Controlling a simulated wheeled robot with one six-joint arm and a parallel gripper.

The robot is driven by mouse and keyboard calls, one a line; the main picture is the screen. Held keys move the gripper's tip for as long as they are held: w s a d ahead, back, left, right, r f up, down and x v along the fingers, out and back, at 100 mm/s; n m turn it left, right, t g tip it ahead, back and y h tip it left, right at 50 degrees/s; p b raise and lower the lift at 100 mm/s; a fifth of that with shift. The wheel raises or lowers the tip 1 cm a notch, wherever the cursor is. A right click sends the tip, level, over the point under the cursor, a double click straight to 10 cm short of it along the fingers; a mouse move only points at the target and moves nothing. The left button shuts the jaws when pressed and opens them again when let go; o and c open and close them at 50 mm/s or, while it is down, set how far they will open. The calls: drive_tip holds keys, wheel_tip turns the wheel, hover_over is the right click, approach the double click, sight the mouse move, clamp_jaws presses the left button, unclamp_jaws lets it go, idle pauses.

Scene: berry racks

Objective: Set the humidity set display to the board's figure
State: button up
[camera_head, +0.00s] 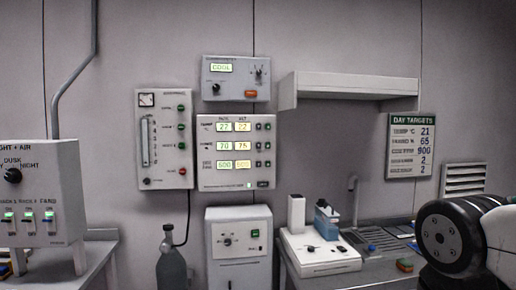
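The climate panel (236,180) is a pale wall box with three rows of paired lit displays. Its middle row holds the humidity set display (242,146) in the right, yellow column, which seems to read 75. The green display (222,146) to its left seems to read 70. Two small dark buttons (263,146) sit right of that row. The board (410,164) headed DAY TARGETS hangs on the right wall; its second line, humidity, reads 65. My gripper is not in view; a black and white part of my arm shows at the lower right.
A COOL display box (232,92) hangs above the panel and a gauge box (164,170) to its left. Below stands a white cabinet (238,272). A shelf (345,86) juts out at right, above a counter with a white device (318,258). A switch box (40,205) stands at left.

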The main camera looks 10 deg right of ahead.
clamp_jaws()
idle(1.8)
